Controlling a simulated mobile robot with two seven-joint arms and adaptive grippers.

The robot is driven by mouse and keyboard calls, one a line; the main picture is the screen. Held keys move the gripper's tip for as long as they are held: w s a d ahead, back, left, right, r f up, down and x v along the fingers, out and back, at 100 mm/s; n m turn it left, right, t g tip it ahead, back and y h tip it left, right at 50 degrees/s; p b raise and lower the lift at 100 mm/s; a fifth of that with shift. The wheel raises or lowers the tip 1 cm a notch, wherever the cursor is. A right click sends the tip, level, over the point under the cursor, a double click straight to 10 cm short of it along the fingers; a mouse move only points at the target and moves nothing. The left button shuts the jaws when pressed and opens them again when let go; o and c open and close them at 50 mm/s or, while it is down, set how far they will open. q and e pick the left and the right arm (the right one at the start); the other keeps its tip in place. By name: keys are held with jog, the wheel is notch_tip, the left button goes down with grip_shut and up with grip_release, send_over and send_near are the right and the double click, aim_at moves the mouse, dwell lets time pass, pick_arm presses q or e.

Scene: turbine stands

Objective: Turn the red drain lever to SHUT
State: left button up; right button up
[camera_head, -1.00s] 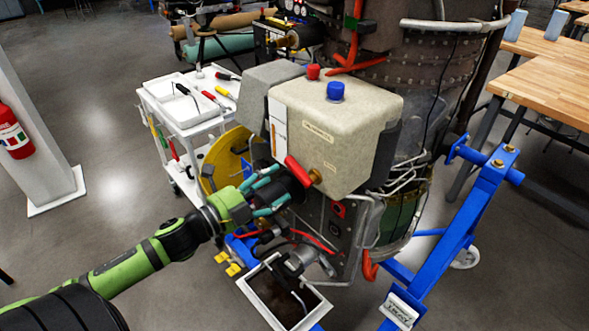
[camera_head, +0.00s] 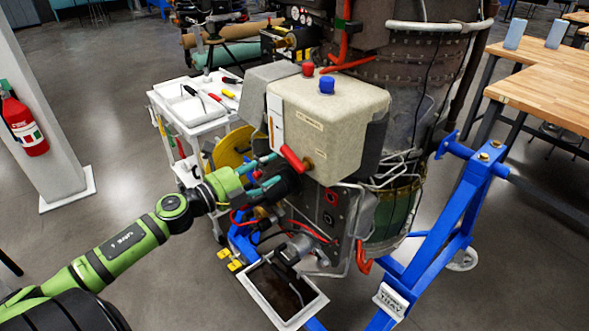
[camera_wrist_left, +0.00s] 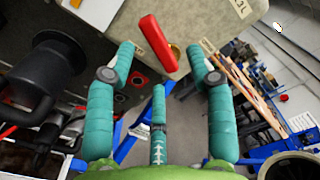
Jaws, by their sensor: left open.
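The red drain lever (camera_head: 293,158) sits on the side of the beige tank box (camera_head: 330,120), slanting down to the right towards a brass fitting (camera_head: 308,165). In the left wrist view the lever (camera_wrist_left: 157,43) lies slanted ahead of the fingers, roughly between the two outer fingertips. My left gripper (camera_head: 264,173) has teal fingers spread open just left of and below the lever. It also shows in the left wrist view (camera_wrist_left: 160,62), with nothing between its fingers. I cannot tell whether any finger touches the lever. My right gripper is not in view.
A blue cap (camera_head: 326,86) and a red cap (camera_head: 307,69) top the box. A drip tray (camera_head: 316,305) sits below. A white tool cart (camera_head: 205,125) stands behind left, and a blue stand frame (camera_head: 450,220) on the right. The left floor is open.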

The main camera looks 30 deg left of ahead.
aim_at(284, 156)
pick_arm(q)
jog(key=shift+w, duration=0.45)
jog(key=w, duration=0.1)
jog(key=w+p, duration=0.1)
jog(key=w, duration=0.1)
jog(key=shift+w+a+f+p, duration=0.15)
jog(key=shift+w+f+p, duration=0.05)
jog(key=shift+w+p, duration=0.1)
jog(key=shift+w+d+r+p, duration=0.15)
jog(key=shift+w+d, duration=0.1)
jog(key=shift+w, duration=0.15)
jog(key=shift+w+d+f+p, duration=0.15)
jog(key=shift+w+d, duration=0.1)
jog(key=shift+w, duration=0.15)
jog(key=shift+w+d, duration=0.2)
jog(key=shift+w, duration=0.35)
jog(key=shift+w+f, duration=0.1)
jog(key=shift+w, duration=0.05)
grip_shut()
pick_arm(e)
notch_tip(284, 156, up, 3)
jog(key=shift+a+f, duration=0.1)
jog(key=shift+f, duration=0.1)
